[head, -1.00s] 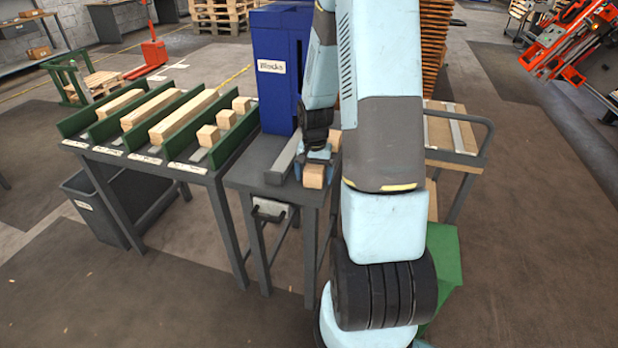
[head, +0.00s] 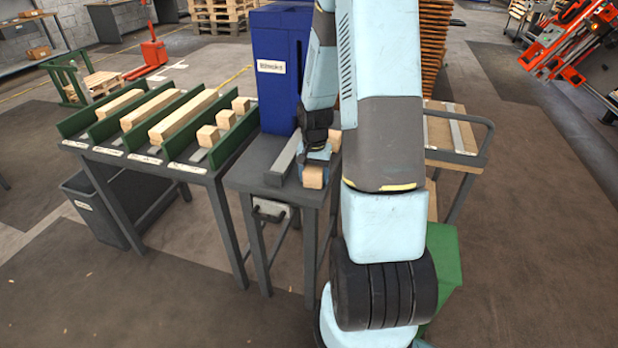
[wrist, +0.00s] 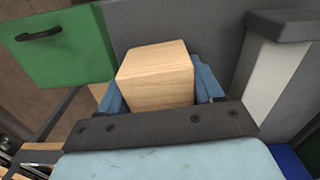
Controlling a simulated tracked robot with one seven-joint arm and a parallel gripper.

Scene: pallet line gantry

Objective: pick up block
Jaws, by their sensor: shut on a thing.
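A light wooden block (head: 314,177) is at the front right of the small grey table (head: 262,172), below the blue dispenser. It also fills the middle of the wrist view (wrist: 155,76). My gripper (head: 316,160) points down at the table, with blue fingers on both sides of the block. In the wrist view my gripper (wrist: 160,88) is shut on the block. Whether the block touches the table top cannot be told.
A grey rail (head: 284,160) runs beside the block on the left. The tall blue dispenser (head: 281,65) stands behind. A rack with green dividers (head: 225,137) at left holds wooden beams (head: 184,115) and small blocks (head: 208,136). A green box (wrist: 58,45) is near in the wrist view.

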